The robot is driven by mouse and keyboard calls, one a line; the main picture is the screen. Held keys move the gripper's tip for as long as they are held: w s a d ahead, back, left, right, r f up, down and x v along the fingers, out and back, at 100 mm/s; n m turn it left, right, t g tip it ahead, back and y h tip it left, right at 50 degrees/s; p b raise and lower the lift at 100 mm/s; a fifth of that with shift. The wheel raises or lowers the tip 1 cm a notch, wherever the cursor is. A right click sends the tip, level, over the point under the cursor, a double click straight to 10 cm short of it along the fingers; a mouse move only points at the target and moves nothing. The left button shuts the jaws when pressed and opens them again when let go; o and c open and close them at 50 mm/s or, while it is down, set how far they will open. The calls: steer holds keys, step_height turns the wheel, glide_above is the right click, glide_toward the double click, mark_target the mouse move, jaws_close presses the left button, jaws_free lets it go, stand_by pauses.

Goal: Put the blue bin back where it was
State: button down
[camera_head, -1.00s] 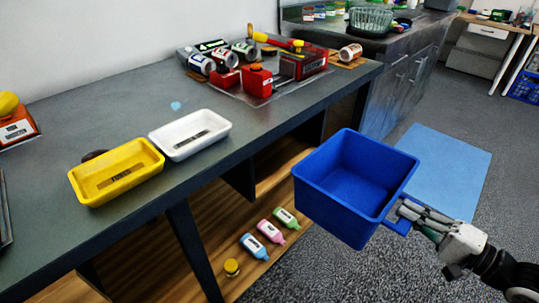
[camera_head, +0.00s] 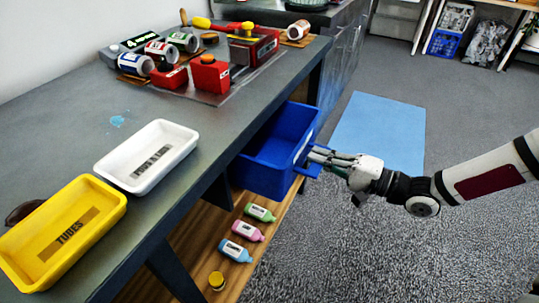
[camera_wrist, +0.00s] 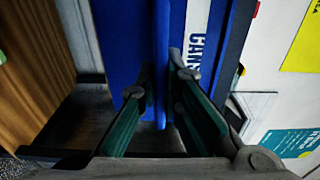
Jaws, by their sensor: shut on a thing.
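The blue bin (camera_head: 268,158) is an open-topped box with a handle tab on its right side. In the head view it sits partly under the worktop edge, at the lower wooden shelf, with its right part sticking out. Whether its base touches the shelf is hidden. My gripper (camera_head: 312,160) is shut on the tab at the bin's right side. The wrist view shows my gripper (camera_wrist: 161,115) with its two fingers on either side of a thin blue edge of the bin (camera_wrist: 130,50).
The worktop (camera_head: 110,140) holds yellow (camera_head: 62,245) and white (camera_head: 148,157) trays. A blue floor mat (camera_head: 382,130) lies behind.

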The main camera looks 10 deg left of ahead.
steer(key=b, duration=0.3)
glide_above(278, 161)
steer(key=shift+f+b, duration=0.95)
steer(key=shift+f, duration=0.9)
steer(key=c, duration=1.8)
jaws_free()
steer(key=shift+r, duration=0.1)
steer(key=shift+o, duration=0.2)
steer(key=p+v, duration=0.3)
steer(key=v, duration=0.8)
steer(key=shift+s+d, duration=0.15)
steer(key=shift+d, duration=0.35)
